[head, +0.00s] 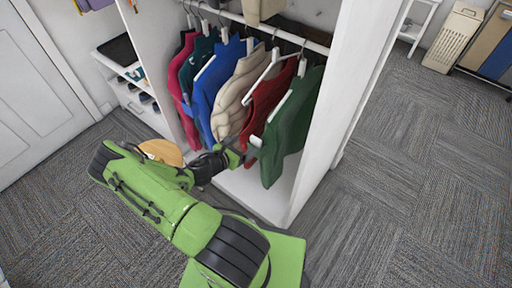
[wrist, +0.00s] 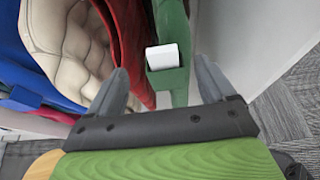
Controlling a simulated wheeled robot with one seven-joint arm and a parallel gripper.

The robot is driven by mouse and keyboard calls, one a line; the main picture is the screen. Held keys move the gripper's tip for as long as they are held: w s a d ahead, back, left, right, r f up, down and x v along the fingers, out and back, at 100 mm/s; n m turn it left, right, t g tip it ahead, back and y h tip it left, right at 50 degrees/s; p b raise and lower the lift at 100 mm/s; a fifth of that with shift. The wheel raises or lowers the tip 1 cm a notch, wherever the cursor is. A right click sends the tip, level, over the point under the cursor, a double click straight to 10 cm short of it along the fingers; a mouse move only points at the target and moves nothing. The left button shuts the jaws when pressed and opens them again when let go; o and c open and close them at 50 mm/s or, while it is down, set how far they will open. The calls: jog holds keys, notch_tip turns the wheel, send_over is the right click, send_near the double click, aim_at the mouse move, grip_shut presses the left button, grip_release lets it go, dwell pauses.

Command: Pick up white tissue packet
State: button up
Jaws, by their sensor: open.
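The white tissue packet (wrist: 163,57) shows in the wrist view as a small white block at the green jacket (wrist: 170,80). It seems to stick up out of a pocket there, with its lower part hidden. In the head view it is a small white patch (head: 255,141) at the left edge of the green jacket (head: 290,130). My gripper (wrist: 162,70) is open and empty. Its two grey fingers point at the jacket, one on each side of the packet in the picture, and the packet lies beyond them, seemingly untouched.
Several garments hang from the white rail (head: 300,42), with a red one (head: 268,105) and a cream one (head: 238,95) left of the green jacket. The closet's white side panel (head: 335,110) stands close on the right. A round wooden seat (head: 160,152) is behind my arm.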

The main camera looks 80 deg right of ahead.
aim_at(255, 140)
jog(key=b+x, duration=0.1)
jog(key=x, duration=0.6)
jog(key=shift+s+f, duration=0.1)
jog(key=shift+f, duration=0.1)
jog(key=shift+a+r, duration=0.1)
jog(key=c, duration=1.4)
